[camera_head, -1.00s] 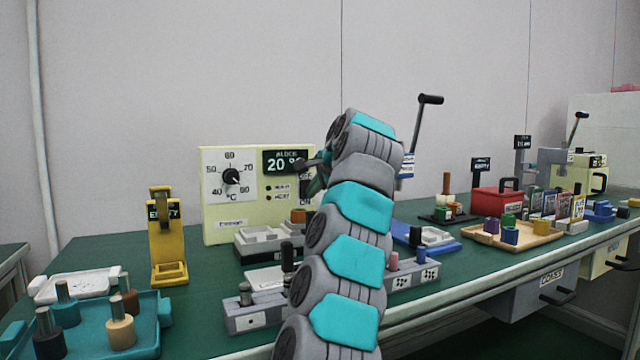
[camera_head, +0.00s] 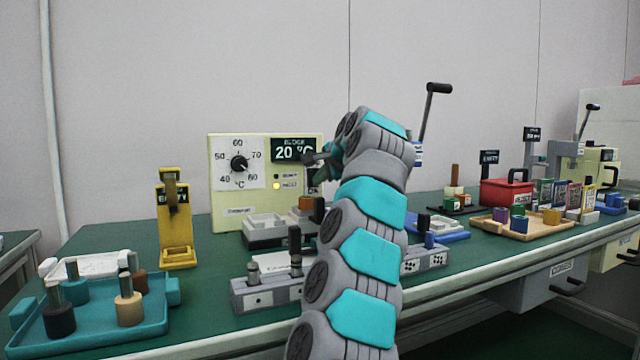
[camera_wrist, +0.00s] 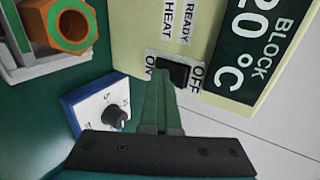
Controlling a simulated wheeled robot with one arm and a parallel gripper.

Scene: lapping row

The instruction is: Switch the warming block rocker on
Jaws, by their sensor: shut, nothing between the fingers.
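The warming block unit (camera_head: 222,190) is a cream panel with a temperature dial (camera_head: 239,164) and a black display (camera_head: 294,149) reading 20 °C. Its lower indicator lamp (camera_head: 276,186) glows yellow. In the wrist view the black rocker (camera_wrist: 180,73) sits between the ON and OFF labels; in the head view my arm hides it. My gripper (camera_wrist: 165,76) is shut and empty, its fingertips at the ON side of the rocker, apparently touching or very close to it. Which way the rocker tilts is unclear. In the head view part of my gripper (camera_head: 314,160) shows before the panel.
A yellow stand (camera_head: 176,225) is left of the unit. A teal tray (camera_head: 90,335) with several weights is at front left. A grey block (camera_head: 262,294) stands in front. The wrist view shows a blue-edged dial box (camera_wrist: 100,108) and an orange nut (camera_wrist: 68,26).

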